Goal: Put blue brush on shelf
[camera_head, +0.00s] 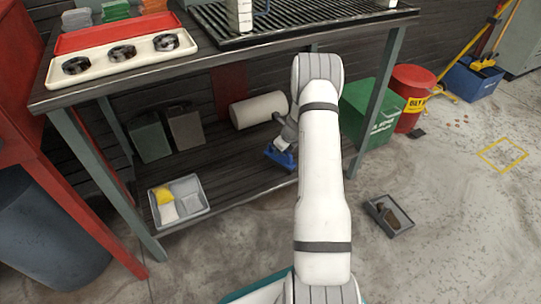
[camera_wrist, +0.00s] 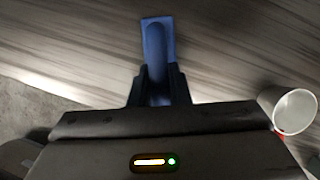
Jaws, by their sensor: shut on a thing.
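The blue brush (camera_wrist: 157,40) is between the two dark fingers of my gripper (camera_wrist: 158,85), its handle pointing back toward the wrist. In the head view the blue brush (camera_head: 281,158) shows at or just above the lower wooden shelf (camera_head: 235,178) under the workbench, near the shelf's right part. I cannot tell whether it touches the boards. My gripper is shut on it and is mostly hidden behind my white arm in the head view.
A pale roll (camera_head: 259,109) lies behind the brush. Dark containers (camera_head: 150,138) and a grey divided tray (camera_head: 183,216) stand on the shelf's left. A green bin (camera_head: 368,110) stands right, beside a bench leg (camera_head: 380,95). A small tray (camera_head: 388,214) lies on the floor.

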